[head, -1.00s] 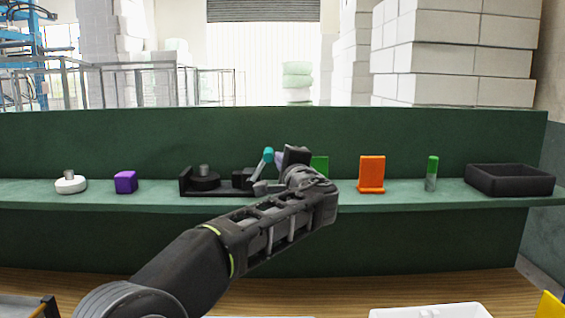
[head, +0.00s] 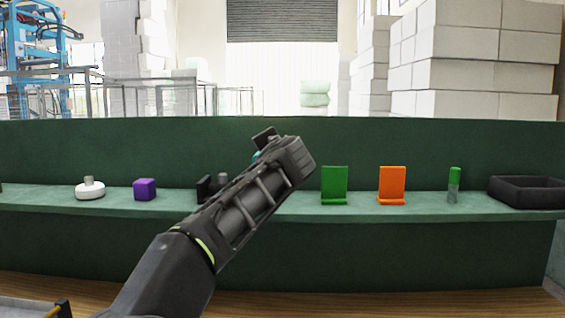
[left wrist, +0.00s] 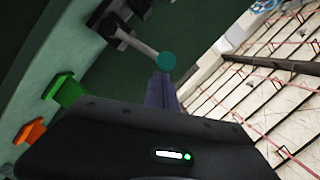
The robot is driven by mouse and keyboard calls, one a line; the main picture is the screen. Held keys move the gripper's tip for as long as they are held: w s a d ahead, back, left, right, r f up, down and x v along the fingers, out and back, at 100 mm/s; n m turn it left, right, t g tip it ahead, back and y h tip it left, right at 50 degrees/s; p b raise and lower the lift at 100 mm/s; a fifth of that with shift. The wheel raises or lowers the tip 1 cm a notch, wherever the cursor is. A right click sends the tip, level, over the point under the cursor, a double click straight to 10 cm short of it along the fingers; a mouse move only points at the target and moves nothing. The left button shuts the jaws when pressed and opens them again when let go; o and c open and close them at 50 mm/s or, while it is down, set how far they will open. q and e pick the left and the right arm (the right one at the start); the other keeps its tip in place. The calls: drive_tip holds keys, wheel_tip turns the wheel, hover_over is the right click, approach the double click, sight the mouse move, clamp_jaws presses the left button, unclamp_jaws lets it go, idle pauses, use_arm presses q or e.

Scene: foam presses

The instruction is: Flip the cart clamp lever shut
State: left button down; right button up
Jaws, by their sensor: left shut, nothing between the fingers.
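The clamp's lever has a teal round knob (left wrist: 167,61) on a grey rod (left wrist: 140,44), which runs to the black clamp body (left wrist: 110,25) in the left wrist view. In the head view my left arm hides most of the clamp; a sliver of the teal knob (head: 256,155) and part of the black base (head: 203,189) show. My left gripper (left wrist: 161,76) is shut and empty, its fingertips right by the knob. I cannot tell whether they touch it. The lever stands out from the clamp body. My right gripper is in neither view.
Along the green shelf (head: 50,203) stand a white round piece (head: 90,191), a purple cube (head: 145,189), a green stand (head: 334,185), an orange stand (head: 392,185), a green-topped cylinder (head: 454,184) and a black tray (head: 525,204). A green back panel (head: 400,140) rises behind.

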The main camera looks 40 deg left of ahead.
use_arm(q)
drive_tip(key=shift+s+a+f+n+h+b, duration=0.1)
drive_tip(key=shift+s+a+n+h+b, duration=0.25)
drive_tip(key=shift+s+a+n, duration=0.6)
drive_tip(key=shift+s+a+f, duration=0.15)
drive_tip(key=shift+s+a, duration=0.1)
drive_tip(key=shift+a, duration=0.45)
drive_tip(key=shift+n, duration=0.25)
